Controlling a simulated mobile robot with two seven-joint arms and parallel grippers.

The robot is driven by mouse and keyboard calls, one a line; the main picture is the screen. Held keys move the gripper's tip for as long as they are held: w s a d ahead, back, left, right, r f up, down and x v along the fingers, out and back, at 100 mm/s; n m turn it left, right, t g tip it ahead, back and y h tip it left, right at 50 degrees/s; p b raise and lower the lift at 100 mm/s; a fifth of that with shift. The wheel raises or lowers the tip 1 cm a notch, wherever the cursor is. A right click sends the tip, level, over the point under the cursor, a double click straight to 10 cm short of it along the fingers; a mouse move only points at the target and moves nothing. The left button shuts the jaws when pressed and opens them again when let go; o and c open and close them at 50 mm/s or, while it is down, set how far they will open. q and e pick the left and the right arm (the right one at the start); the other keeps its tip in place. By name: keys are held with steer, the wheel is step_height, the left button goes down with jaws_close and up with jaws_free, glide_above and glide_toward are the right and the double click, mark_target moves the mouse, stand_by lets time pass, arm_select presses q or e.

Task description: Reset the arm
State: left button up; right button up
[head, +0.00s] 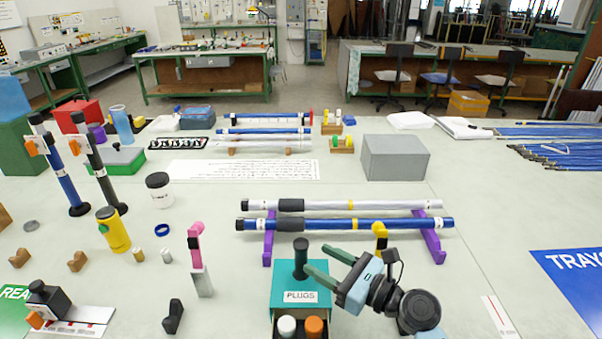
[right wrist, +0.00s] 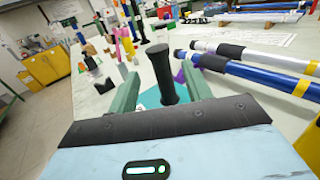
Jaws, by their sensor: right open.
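My right gripper (head: 316,258) reaches in from the lower right with its two green fingers apart. It is open and empty. In the right wrist view its fingers (right wrist: 160,88) frame a black cylindrical plug (right wrist: 162,75), which shows in the gap between them. In the head view this black plug (head: 301,258) stands upright on the teal box labelled PLUGS (head: 301,278), just left of the fingertips. I cannot tell whether the fingers touch it. My left gripper is in neither view.
A white rod (head: 325,205) and a blue rod (head: 320,224) lie across purple stands (head: 433,240) behind the box. A pink-topped stand (head: 199,260) is to the left. A grey box (head: 395,157) sits farther back.

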mark_target(306, 252)
steer(key=shift+x, duration=3)
